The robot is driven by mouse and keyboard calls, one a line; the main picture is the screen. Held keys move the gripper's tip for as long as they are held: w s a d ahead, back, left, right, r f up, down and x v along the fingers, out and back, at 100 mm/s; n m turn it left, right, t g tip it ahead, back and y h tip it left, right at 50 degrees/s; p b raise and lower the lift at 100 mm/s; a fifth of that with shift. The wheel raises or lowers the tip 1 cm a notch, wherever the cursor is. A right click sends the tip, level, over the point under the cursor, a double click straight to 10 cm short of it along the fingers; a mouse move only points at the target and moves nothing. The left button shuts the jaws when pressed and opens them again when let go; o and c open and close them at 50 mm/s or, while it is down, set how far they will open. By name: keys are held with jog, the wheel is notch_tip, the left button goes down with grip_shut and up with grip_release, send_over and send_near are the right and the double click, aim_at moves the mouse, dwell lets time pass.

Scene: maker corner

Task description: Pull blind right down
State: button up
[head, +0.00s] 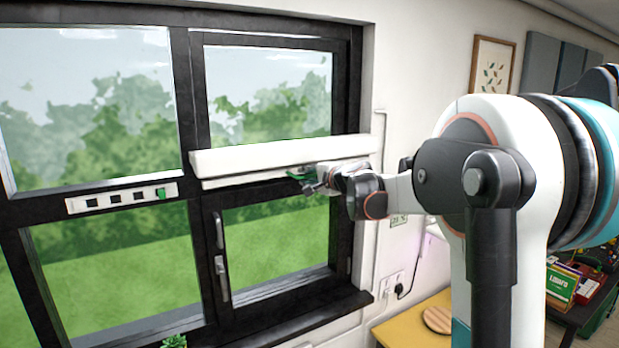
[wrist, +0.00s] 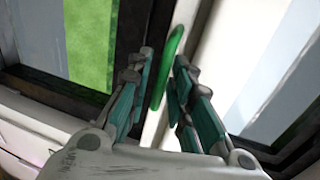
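The right blind is a white housing (head: 280,155) with a thin bottom bar (head: 270,176) below it, mounted across the right window. A green pull tab (head: 298,173) sits on that bar. My gripper (head: 312,182) is at the tab, reaching in from the right. In the wrist view, the green tab (wrist: 168,66) stands on the pale bar, with my two teal-padded fingers (wrist: 160,88) on either side. The fingers are apart, with a gap visible on the left. The right finger is close to the tab; I cannot tell whether it touches.
A white panel (head: 122,199) with several black squares and a green piece is on the frame at left. A window handle (head: 221,265) is below the blind. A yellow table (head: 415,318) with a wooden disc stands at lower right.

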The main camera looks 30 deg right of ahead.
grip_shut()
jog(key=shift+f, duration=0.15)
notch_tip(320, 180, down, 58)
jog(key=b, duration=3.7)
jog(key=shift+s, duration=0.1)
jog(key=shift+o, duration=2.4)
grip_release()
jog(key=v, duration=1.2)
